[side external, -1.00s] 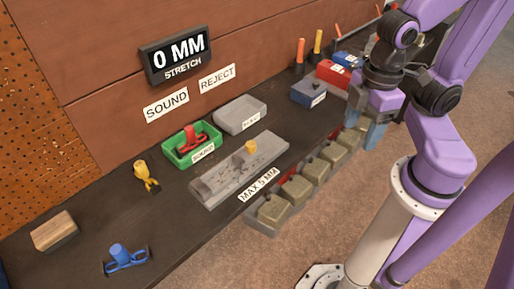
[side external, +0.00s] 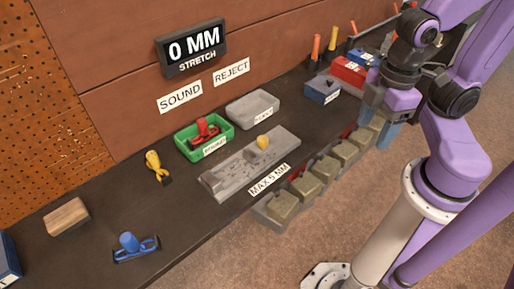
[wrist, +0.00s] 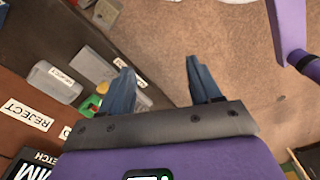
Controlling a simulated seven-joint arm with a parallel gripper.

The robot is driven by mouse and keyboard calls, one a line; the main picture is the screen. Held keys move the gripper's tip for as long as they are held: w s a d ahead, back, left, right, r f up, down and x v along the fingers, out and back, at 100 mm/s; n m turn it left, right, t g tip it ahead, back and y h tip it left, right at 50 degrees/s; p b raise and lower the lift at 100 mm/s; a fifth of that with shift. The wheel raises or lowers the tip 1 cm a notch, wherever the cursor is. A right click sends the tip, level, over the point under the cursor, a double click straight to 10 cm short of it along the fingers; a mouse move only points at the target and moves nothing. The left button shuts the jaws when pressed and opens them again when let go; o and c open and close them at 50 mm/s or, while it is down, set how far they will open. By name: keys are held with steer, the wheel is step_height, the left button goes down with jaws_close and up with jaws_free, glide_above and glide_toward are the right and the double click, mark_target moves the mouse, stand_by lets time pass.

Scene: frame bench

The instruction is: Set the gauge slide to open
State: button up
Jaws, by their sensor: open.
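The gauge (side external: 226,176) is a flat grey plate on the bench, marked "MAX 5 MM" at its front edge. Its yellow knob (side external: 263,142) stands upright towards the far right end, and a raised block sits at its near left end. My gripper (side external: 377,125) is to the right of the gauge, over the bench's front edge, well apart from the knob. In the wrist view its two blue fingers (wrist: 160,85) are spread with nothing between them, carpet below. The left finger hides part of the bench. The display (side external: 192,47) reads "0 MM STRETCH".
A green tray (side external: 184,148) holds a red clamp-like part; an empty grey tray (side external: 235,113) is beside it. A yellow part (side external: 157,167), a blue part (side external: 134,247) and a wooden block (side external: 68,216) lie left. Several lidded bins (side external: 307,187) line the front edge.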

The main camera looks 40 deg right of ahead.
steer(key=c, duration=0.5)
steer(key=shift+w+a+r, duration=0.15)
steer(key=shift+w+a, duration=0.85)
steer(key=shift+w, duration=0.15)
jaws_close()
steer(key=n+h, duration=0.2)
steer(key=h, duration=0.2)
glide_above(246, 149)
steer(key=s+a, duration=0.5)
step_height(246, 149, down, 6)
steer(key=r, duration=0.1)
steer(key=w+f+g, duration=0.1)
steer(key=w+f, duration=0.6)
steer(key=shift+h, duration=0.3)
steer(key=x, duration=0.8)
steer(key=shift+s+a+f, duration=0.15)
steer(key=shift+s+f, duration=0.05)
steer(key=shift+s, duration=0.25)
steer(key=shift+s+d+r, duration=0.1)
steer(key=shift+s+d, duration=0.05)
steer(key=shift+d, duration=0.45)
steer(key=shift+s+d+r, duration=0.1)
steer(key=shift+s+d, duration=0.05)
steer(key=shift+d, duration=0.4)
steer(key=shift+s+d, duration=0.2)
steer(key=shift+d, duration=0.5)
